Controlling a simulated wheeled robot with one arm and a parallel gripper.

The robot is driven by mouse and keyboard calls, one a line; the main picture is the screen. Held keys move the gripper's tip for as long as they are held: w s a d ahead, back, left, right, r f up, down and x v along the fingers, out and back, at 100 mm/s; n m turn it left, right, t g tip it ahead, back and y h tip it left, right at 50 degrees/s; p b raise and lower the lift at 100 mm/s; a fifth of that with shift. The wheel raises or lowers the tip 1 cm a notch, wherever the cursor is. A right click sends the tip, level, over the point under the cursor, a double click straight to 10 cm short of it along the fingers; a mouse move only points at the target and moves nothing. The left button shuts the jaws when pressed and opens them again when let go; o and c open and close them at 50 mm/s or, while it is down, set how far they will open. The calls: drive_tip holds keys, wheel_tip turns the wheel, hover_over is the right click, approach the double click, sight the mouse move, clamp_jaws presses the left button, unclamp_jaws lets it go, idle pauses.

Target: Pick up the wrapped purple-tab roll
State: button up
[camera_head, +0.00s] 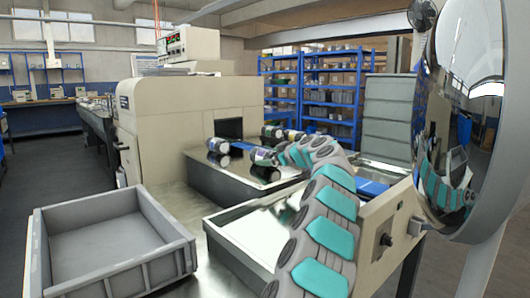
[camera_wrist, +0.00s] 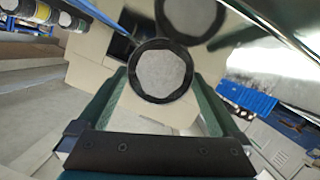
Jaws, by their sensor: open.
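Several wrapped dark-banded rolls lie on the steel outfeed table (camera_head: 190,185) in the head view, among them a left roll (camera_head: 218,146), a roll behind (camera_head: 272,131) and a roll beside my gripper (camera_head: 263,158). Purple shows faintly on the left pair, but I cannot tell which roll carries the purple tab. My gripper (camera_head: 282,155) is low over the table, mostly hidden by my arm. In the wrist view my open gripper (camera_wrist: 161,88) has its green fingers on either side of a roll end (camera_wrist: 163,75), a pale disc with a black rim. Contact cannot be told.
An empty grey crate (camera_head: 110,240) stands at front left. The cream wrapper machine (camera_head: 185,110) is behind the table. A control box (camera_head: 385,235) and a large mirror-like dome (camera_head: 465,120) are at right. Other rolls (camera_wrist: 35,25) show at upper left in the wrist view.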

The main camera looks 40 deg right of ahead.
drive_tip(key=shift+w+p, duration=0.45)
drive_tip(key=shift+w, duration=0.35)
drive_tip(key=shift+w+f, duration=0.2)
drive_tip(key=shift+f, duration=0.05)
clamp_jaws()
